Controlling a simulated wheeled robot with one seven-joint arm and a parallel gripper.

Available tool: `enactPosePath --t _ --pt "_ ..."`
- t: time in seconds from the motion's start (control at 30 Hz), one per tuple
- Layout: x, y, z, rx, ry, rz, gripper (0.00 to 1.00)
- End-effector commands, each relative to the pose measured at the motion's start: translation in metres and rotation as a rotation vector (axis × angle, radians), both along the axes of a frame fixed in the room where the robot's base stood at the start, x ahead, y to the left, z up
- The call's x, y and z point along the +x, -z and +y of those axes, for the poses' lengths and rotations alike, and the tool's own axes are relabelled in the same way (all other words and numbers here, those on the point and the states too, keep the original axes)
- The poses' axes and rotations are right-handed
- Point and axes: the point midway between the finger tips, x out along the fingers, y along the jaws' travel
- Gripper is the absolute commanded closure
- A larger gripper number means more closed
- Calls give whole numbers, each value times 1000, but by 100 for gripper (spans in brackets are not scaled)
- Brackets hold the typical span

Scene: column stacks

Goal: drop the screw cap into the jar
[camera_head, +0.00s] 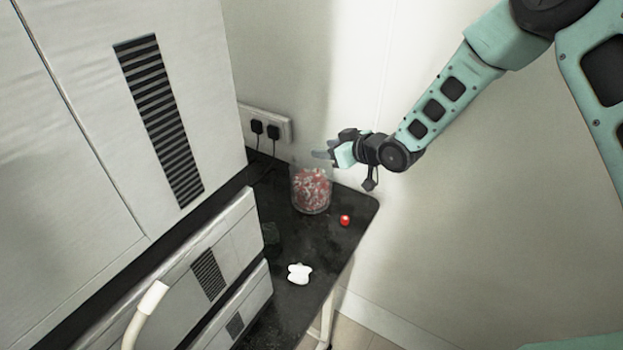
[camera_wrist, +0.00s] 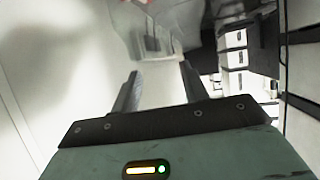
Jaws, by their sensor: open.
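A clear jar (camera_head: 311,192) stands upright on the dark table and holds many red and white pieces. A small round red object (camera_head: 345,221), which looks like the screw cap, lies on the table to the right of the jar and apart from it. My gripper (camera_head: 322,154) is at the height of the jar's top, just above and partly in front of its rim. In the wrist view my gripper (camera_wrist: 158,75) has its two fingers apart with nothing seen between them. A blurred clear shape shows beyond the fingertips; I cannot tell if it is the jar.
The dark table (camera_head: 330,245) also bears a white lobed object (camera_head: 299,273) at the front and a dark object (camera_head: 270,236) by the cabinets. Pale cabinets (camera_head: 90,120) rise on the left. A wall socket with two plugs (camera_head: 265,128) is behind the jar.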

Motion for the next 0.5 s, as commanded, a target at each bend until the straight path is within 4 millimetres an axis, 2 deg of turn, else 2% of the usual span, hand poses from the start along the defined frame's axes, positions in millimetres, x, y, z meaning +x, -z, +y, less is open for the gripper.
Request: enactPosePath --t 0.5 --pt "-74 -50 -76 -1 2 -3 56"
